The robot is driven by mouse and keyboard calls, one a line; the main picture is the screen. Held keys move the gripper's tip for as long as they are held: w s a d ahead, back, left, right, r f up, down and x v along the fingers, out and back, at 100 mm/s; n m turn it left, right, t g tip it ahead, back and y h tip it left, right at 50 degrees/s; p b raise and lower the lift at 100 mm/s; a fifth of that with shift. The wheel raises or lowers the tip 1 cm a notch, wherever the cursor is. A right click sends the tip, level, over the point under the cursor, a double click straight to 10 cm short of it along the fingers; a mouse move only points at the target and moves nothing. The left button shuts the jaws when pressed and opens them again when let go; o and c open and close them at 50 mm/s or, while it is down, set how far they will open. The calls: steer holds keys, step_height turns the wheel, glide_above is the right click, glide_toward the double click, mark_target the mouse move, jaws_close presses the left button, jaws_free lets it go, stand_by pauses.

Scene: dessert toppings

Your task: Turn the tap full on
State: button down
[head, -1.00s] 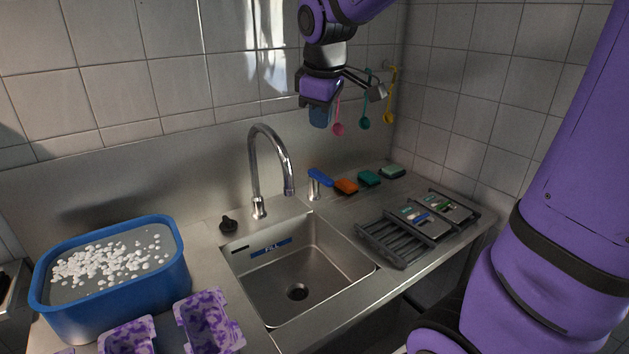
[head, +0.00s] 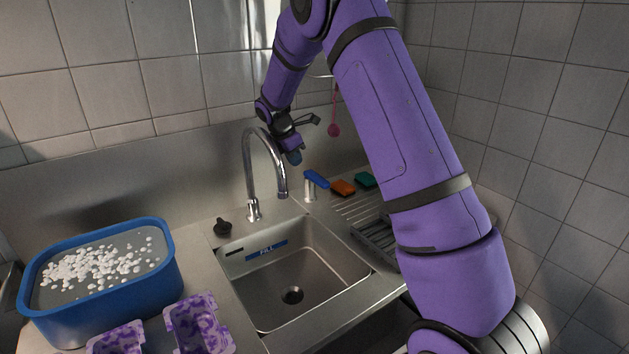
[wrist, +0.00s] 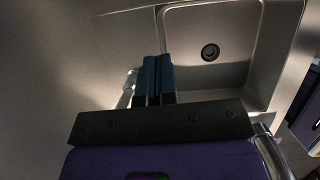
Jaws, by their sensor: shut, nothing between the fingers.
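The tap is a tall chrome gooseneck (head: 247,165) rising behind the sink, its spout pointing down over the basin. A short chrome post with a blue lever (head: 316,179) stands to the right of the tap. My gripper (head: 295,158) is up behind and just right of the gooseneck, above the blue lever and apart from it. In the wrist view its two blue fingers (wrist: 153,78) are together with nothing between them. A chrome piece (wrist: 127,88) shows left of the fingers, partly hidden by them. No water stream shows at the spout.
The steel sink (head: 318,300) with a "FILL" label is empty around its drain. A black knob (head: 222,227) sits left of the tap. Orange (head: 343,188) and green (head: 365,180) sponges lie right of the lever. A blue tub (head: 110,305) and purple moulds (head: 200,325) stand at left.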

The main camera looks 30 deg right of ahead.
mark_target(317, 179)
steer(key=w+d+f, duration=0.1)
steer(key=d+f, duration=0.6)
steer(key=f, duration=0.3)
steer(key=shift+d, duration=0.35)
steer(key=shift+d, duration=0.1)
steer(key=shift+d+n, duration=0.2)
steer(key=shift+n, duration=0.3)
